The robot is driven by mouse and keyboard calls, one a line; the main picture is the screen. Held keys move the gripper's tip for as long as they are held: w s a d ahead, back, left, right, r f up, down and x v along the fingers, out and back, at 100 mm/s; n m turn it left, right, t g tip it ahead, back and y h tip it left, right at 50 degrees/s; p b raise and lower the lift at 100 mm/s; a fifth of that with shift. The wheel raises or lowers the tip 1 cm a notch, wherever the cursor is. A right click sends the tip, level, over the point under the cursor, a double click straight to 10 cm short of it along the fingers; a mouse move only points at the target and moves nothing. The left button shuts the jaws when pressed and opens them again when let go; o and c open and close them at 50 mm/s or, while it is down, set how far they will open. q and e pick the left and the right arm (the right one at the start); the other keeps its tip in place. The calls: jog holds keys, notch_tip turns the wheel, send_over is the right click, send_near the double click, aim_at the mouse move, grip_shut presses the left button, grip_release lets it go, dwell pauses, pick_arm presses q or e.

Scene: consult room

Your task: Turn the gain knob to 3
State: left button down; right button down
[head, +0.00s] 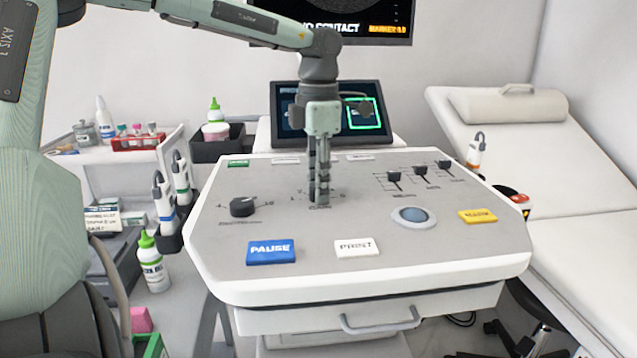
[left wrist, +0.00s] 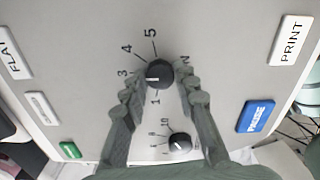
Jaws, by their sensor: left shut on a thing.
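My left gripper (head: 319,194) comes down onto the middle of the grey console panel (head: 285,222). In the left wrist view its two fingers are closed on the sides of the black gain knob (left wrist: 160,73). The knob's white mark points left, roughly towards the printed 3 (left wrist: 122,74); its exact setting is hard to tell. The 1, 4 and 5 also show around the knob, while the 2 is not visible. In the head view the fingers hide most of the knob. My right gripper is out of view.
Another black knob (head: 243,206) is at the panel's left. Three sliders (head: 394,177) and a trackball (head: 414,216) are on the right. Blue PAUSE (head: 271,251) and white PRINT (head: 357,248) keys lie in front. A touchscreen (head: 329,112) stands behind.

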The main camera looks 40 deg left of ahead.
pick_arm(q)
jog(key=c, duration=1.2)
grip_release()
notch_tip(320, 180, up, 12)
jog(key=shift+r, duration=0.1)
jog(key=shift+s, duration=0.1)
